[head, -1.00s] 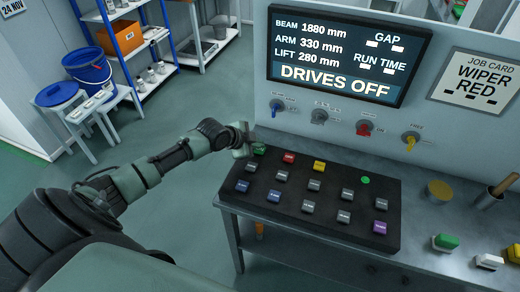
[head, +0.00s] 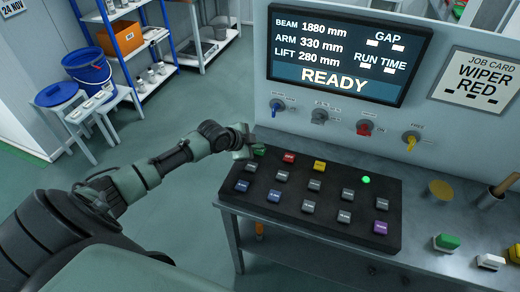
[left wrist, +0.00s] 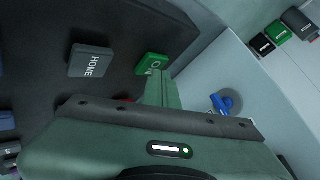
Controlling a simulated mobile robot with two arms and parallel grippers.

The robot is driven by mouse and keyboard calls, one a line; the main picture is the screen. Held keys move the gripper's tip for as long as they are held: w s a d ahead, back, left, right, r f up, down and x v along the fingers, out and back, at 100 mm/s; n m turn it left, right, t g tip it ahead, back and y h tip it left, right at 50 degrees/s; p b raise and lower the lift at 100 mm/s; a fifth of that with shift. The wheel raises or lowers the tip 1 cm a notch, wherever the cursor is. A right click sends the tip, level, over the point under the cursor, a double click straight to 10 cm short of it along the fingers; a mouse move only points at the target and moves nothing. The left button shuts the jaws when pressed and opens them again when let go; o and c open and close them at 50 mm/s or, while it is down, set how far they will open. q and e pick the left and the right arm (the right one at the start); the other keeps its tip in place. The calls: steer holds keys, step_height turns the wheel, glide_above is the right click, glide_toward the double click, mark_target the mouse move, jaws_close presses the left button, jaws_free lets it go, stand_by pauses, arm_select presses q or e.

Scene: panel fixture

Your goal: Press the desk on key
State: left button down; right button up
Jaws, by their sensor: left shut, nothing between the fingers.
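The black key desk (head: 330,225) lies on the grey bench and carries several coloured keys. The green key (head: 259,149) sits at its far left corner, partly hidden by my left gripper (head: 250,150). In the left wrist view the green key (left wrist: 151,64) shows the letters "ON", and my shut fingertips (left wrist: 162,82) are right at its edge. They look to be touching it, but the exact contact is hidden. The screen (head: 348,55) reads "READY". A round green lamp (head: 366,180) on the desk is bright. My right gripper is not in view.
A grey HOME key (left wrist: 91,60) is beside the green one. Red (head: 289,158) and yellow (head: 319,166) keys lie to its right. Several knobs, one blue (head: 276,106), stick out of the panel behind the desk. Loose blocks lie at the bench's right end.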

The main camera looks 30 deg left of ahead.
mark_target(257, 152)
arm_select(q)
steer(key=shift+r+p, duration=0.8)
steer(key=shift+r, duration=0.05)
step_height(257, 152, up, 5)
steer(key=p, duration=0.4)
steer(key=shift+p, duration=0.3)
steer(key=shift+s+f, duration=0.1)
stand_by(0.6)
